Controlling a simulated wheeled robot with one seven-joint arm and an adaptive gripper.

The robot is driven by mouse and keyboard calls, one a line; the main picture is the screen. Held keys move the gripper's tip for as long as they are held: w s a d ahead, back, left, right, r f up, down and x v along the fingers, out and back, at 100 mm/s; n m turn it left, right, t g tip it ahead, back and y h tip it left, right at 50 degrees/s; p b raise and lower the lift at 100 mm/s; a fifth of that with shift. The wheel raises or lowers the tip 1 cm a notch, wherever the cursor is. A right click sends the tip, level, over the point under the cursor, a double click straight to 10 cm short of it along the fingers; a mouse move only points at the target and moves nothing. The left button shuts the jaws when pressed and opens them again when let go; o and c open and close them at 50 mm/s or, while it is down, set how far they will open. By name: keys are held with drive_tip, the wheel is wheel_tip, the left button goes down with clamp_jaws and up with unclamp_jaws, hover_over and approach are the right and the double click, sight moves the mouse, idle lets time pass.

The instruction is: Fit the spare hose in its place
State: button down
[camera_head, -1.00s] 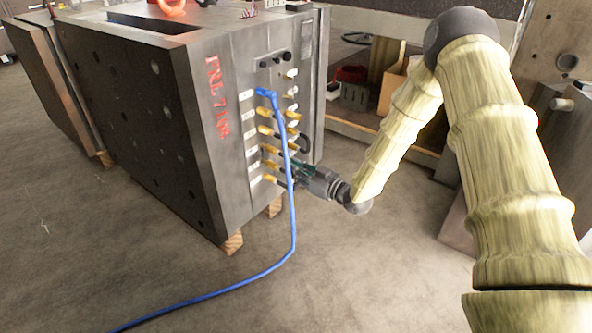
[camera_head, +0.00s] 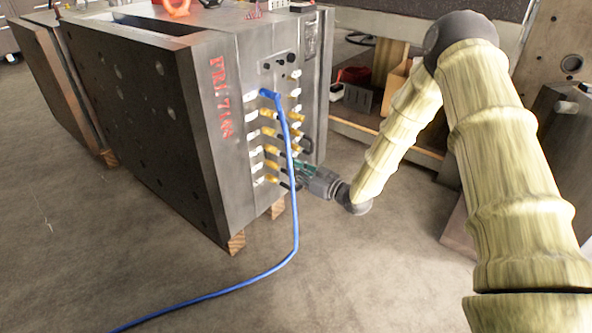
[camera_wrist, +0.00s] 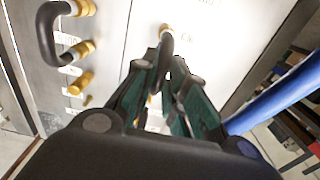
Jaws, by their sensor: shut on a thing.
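The mould base (camera_head: 215,150) is a grey steel block, with rows of brass and white fittings on its right face. My gripper (camera_head: 298,172) is at the lower fittings of that face. In the wrist view my gripper (camera_wrist: 168,75) is shut on a short black hose (camera_wrist: 166,46), the spare hose. The hose's far end meets or lines up with a brass fitting (camera_wrist: 166,30); I cannot tell whether it is seated. Another brass fitting (camera_wrist: 152,100) shows partly behind the fingers. The fingers hide the hose's near end.
A black U-shaped hose (camera_wrist: 45,35) joins two brass fittings at the left. A blue hose (camera_head: 294,215) hangs from an upper fitting, passes close to my gripper and runs across the floor. A shelf with boxes (camera_head: 358,98) stands behind.

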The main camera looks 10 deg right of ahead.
drive_tip(key=shift+w+a+r, duration=0.1)
drive_tip(key=shift+w+a, duration=0.2)
drive_tip(key=shift+w, duration=0.1)
idle(0.4)
drive_tip(key=c, duration=1)
unclamp_jaws()
drive_tip(key=shift+o, duration=0.2)
drive_tip(key=shift+s+d, duration=0.1)
drive_tip(key=p+v, duration=0.3)
drive_tip(key=v, duration=0.4)
idle(0.5)
